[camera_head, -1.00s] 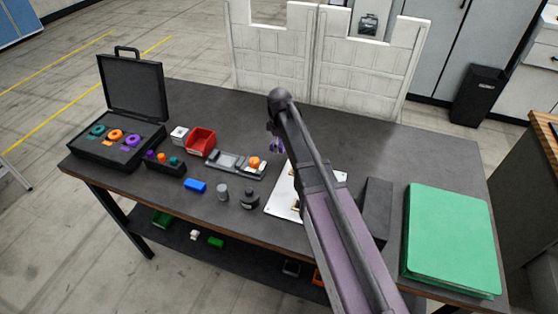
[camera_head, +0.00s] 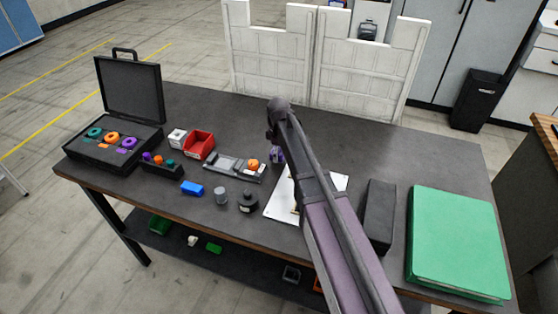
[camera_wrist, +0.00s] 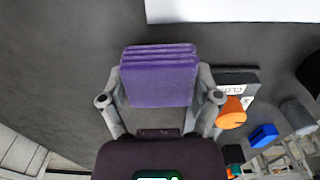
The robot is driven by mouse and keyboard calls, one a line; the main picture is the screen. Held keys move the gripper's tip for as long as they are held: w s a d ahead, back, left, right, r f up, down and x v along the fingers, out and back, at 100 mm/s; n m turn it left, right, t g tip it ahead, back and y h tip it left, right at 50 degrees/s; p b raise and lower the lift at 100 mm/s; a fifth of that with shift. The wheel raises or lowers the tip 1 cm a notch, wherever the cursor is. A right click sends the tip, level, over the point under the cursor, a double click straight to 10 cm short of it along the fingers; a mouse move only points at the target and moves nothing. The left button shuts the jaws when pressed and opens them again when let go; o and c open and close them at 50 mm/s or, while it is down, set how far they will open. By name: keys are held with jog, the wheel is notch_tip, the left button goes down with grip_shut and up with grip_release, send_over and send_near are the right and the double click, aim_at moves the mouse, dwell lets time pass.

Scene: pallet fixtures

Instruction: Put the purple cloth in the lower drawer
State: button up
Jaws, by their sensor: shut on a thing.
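The purple cloth (camera_wrist: 160,78) is a folded, layered block held between the two fingers of my gripper (camera_wrist: 160,100) in the wrist view. My gripper is shut on it, with a finger at each side. In the head view a small part of the purple cloth (camera_head: 277,154) shows below the end of my arm, over the dark table; my arm hides most of the gripper. I cannot make out a lower drawer in either view.
The table (camera_head: 330,120) holds a black open case (camera_head: 130,90), a red bin (camera_head: 199,145), a grey fixture with an orange part (camera_head: 235,170), a white plate (camera_head: 285,205), a black box (camera_head: 379,215) and a green block (camera_head: 458,245). White panels (camera_head: 320,60) stand behind it.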

jog(key=shift+f+b, duration=1.05)
jog(key=shift+f, duration=0.3)
jog(key=shift+f, duration=0.15)
jog(key=o, duration=0.8)
jog(key=shift+r, duration=0.25)
notch_tip(320, 180, up, 12)
jog(key=p, duration=1.2)
